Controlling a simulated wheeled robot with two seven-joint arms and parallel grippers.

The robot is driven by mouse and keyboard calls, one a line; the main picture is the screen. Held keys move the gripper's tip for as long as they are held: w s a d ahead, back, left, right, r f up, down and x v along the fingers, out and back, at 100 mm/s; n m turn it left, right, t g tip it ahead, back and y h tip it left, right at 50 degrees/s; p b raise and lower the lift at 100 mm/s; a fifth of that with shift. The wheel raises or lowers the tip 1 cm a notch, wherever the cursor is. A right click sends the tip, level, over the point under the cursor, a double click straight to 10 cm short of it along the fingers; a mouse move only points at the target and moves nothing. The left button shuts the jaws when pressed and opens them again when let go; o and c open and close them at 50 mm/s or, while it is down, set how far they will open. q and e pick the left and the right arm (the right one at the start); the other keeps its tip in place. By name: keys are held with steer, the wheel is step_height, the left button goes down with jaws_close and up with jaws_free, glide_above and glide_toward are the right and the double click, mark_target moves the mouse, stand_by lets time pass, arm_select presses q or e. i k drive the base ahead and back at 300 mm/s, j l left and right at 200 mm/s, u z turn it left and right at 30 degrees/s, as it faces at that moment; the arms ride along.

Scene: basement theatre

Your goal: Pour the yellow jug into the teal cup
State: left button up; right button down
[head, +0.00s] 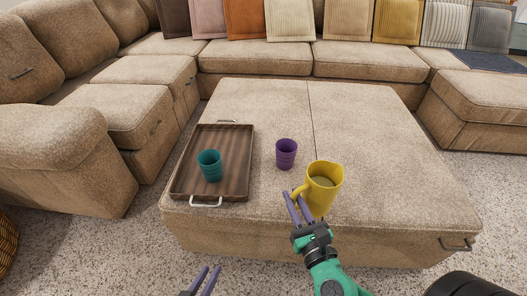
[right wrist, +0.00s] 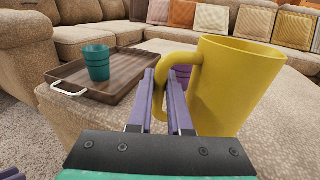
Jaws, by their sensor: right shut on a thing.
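The yellow jug (head: 325,190) is near the front edge of the ottoman, roughly upright, with a tan content showing inside. My right gripper (head: 297,205) is shut on its handle, at the jug's left side; the right wrist view shows the fingers (right wrist: 168,95) at the handle of the jug (right wrist: 228,85). I cannot tell whether its base touches the ottoman. The teal cup (head: 210,165) stands upright on the tray, left of the jug; it also shows in the right wrist view (right wrist: 97,62). My left gripper (head: 205,281) is open and empty at the bottom edge.
A brown wooden tray (head: 232,178) with metal handles lies on the ottoman's left side. A purple cup (head: 286,154) stands between the tray and the jug, partly hidden in the right wrist view. The beige ottoman (head: 375,135) is clear behind and right of the jug. Sofas surround it.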

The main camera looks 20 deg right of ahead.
mark_target(209, 160)
steer(key=k+u, duration=0.2)
steer(key=u, duration=0.15)
steer(key=k+j+u, duration=0.1)
steer(key=u, duration=0.25)
steer(key=k+j+u, duration=0.15)
steer(key=k+u, duration=0.25)
steer(key=i, duration=0.45)
